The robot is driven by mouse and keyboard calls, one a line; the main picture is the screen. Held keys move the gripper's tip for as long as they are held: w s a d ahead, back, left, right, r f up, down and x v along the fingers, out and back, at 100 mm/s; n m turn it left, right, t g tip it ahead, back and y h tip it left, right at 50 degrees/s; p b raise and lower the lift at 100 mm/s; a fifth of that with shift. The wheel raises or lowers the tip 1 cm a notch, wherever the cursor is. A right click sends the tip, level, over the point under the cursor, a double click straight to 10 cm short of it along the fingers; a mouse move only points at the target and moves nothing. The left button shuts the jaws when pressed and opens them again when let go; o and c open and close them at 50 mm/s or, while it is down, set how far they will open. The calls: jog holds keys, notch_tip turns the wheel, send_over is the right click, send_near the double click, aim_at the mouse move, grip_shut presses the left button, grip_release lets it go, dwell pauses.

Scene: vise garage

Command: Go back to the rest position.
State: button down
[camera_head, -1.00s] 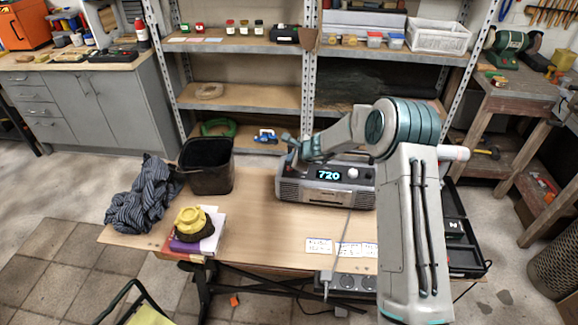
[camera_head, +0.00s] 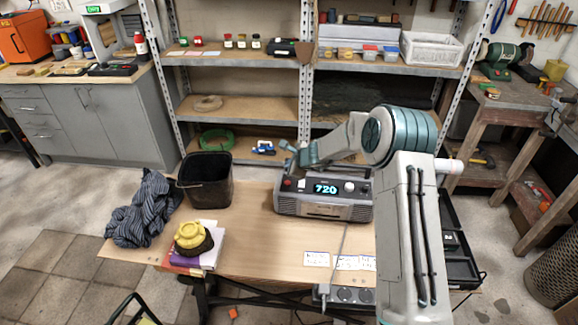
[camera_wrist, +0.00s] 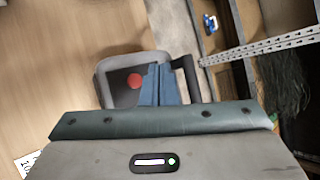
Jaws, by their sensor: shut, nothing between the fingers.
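My gripper (camera_head: 288,150) is above the back left part of the grey radio (camera_head: 322,208) in the head view. In the wrist view its blue-grey fingers (camera_wrist: 158,84) are closed together with nothing between them. They overlap the radio (camera_wrist: 112,90) below, beside a round red button. I cannot tell the exact gap between fingers and radio. The radio stands upright on the wooden table and its display reads 720. My arm is bent and reaches in from the right.
On the table (camera_head: 262,250) are a black bin (camera_head: 205,182), a striped cloth (camera_head: 143,212) and a yellow-topped object (camera_head: 193,238) on books. A black tray (camera_head: 455,252) lies right of my arm. Metal shelves (camera_head: 240,112) stand behind. The table's middle is mostly clear.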

jog(key=s+d+r+n+g, duration=0.1)
jog(key=s+d+r+n, duration=0.2)
jog(key=s+r+n, duration=0.45)
jog(key=s+d+r+n, duration=0.2)
jog(key=s+r+n, duration=0.2)
jog(key=s+r, duration=0.65)
jog(key=s+d+r+n+h, duration=0.1)
jog(key=s+d+n+h, duration=0.1)
jog(key=s+d, duration=0.3)
jog(key=s+d+r+n+g+h, duration=0.1)
jog(key=s+d, duration=0.4)
jog(key=s, duration=0.7)
jog(key=s+d+r+n+g+h, duration=0.1)
jog(key=s+d+r+n+h, duration=0.1)
jog(key=s, duration=0.7)
jog(key=d+n+h, duration=0.1)
jog(key=d+n, duration=0.1)
jog(key=d, duration=0.1)
jog(key=shift+s+d+r, duration=0.15)
jog(key=shift+s+r, duration=0.15)
jog(key=shift+s, duration=0.05)
